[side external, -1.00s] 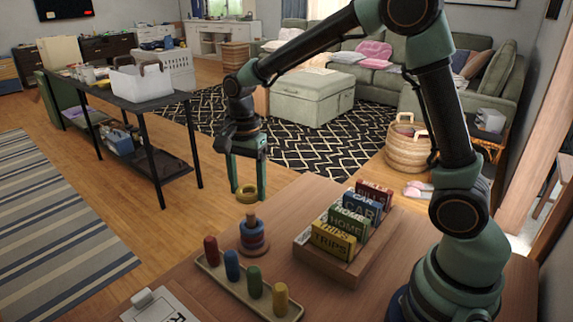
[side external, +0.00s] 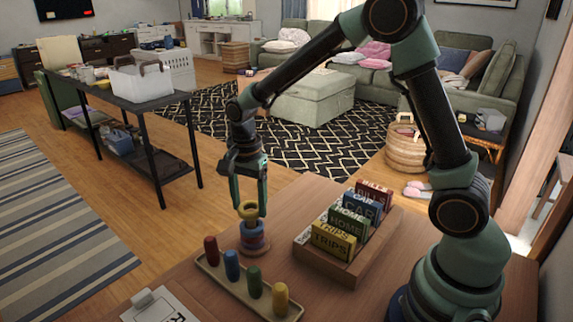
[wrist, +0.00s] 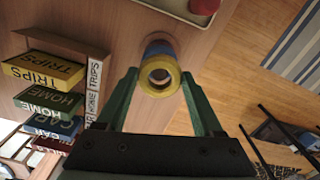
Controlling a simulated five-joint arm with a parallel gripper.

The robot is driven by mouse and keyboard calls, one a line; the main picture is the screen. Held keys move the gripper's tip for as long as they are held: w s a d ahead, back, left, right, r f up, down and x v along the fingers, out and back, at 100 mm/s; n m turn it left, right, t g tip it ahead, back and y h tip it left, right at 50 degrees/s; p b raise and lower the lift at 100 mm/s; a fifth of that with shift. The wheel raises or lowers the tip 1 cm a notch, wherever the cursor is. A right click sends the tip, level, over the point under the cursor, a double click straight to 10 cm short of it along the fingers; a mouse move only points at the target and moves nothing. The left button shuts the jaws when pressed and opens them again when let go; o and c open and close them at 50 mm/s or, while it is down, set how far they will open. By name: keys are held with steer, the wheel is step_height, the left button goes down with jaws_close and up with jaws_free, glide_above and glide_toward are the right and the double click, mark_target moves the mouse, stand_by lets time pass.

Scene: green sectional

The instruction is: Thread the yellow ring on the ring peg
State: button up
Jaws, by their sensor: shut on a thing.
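The yellow ring (side external: 248,214) is held between the fingertips of my gripper (side external: 249,207), right over the top of the ring peg. The peg carries blue and red rings (side external: 254,236) on a round wooden base (side external: 254,251). In the wrist view the yellow ring (wrist: 159,92) lies between the green fingers of my gripper (wrist: 160,76), with a blue ring (wrist: 158,47) partly showing behind it. The yellow ring hides the peg's top in the side view. A pale round shape shows in its hole; I cannot tell whether the tip is inside.
A tray with red, blue, green and yellow pegs (side external: 232,265) stands just in front of the ring peg. A wooden rack (side external: 378,250) with labelled cards stands to its right. A clipboard (side external: 160,307) lies at the front left. The table's far edge is close behind the peg.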

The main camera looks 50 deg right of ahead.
steer(key=shift+f, duration=1.3)
steer(key=shift+f, duration=0.1)
steer(key=o, duration=1.3)
step_height(320, 180, up, 12)
steer(key=shift+r, duration=0.1)
